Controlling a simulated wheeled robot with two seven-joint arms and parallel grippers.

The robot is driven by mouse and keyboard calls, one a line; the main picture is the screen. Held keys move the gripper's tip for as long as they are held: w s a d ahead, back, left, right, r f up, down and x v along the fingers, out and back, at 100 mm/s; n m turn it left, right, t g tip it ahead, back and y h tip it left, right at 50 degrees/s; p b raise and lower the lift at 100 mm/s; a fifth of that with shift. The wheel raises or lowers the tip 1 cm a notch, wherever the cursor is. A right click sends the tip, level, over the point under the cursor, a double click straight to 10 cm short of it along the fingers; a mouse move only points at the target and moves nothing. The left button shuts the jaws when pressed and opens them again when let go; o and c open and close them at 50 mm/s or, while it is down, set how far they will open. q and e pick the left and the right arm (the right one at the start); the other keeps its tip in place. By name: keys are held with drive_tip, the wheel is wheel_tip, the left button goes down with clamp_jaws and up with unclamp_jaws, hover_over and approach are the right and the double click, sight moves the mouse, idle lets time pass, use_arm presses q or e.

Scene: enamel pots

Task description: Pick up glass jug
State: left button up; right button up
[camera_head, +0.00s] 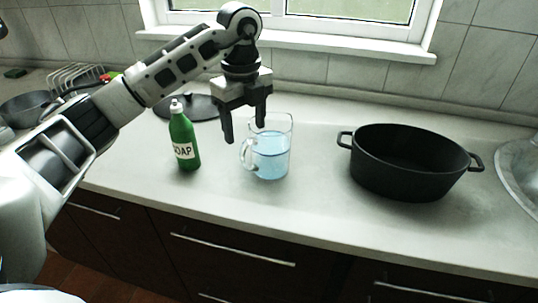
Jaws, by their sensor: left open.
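The glass jug (270,158) stands upright on the counter near the middle of the head view. It is clear, holds bluish liquid and has its handle on the left side. My left gripper (243,131) points down at the jug's upper left, with its fingers apart and nothing between them. One finger shows left of the jug's rim, and the other overlaps the rim in the picture. I cannot tell whether it touches the glass. My right gripper is not in view.
A green soap bottle (184,138) stands left of the jug. A dark lid (200,107) lies behind the bottle. The counter (318,190) is clear between jug and pot.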

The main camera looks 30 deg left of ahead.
sight(247, 146)
use_arm(q)
wheel_tip(247, 146, down, 9)
drive_tip(key=shift+r+p, duration=0.2)
drive_tip(key=shift+p, duration=0.55)
clamp_jaws()
drive_tip(key=shift+w+r, duration=0.1)
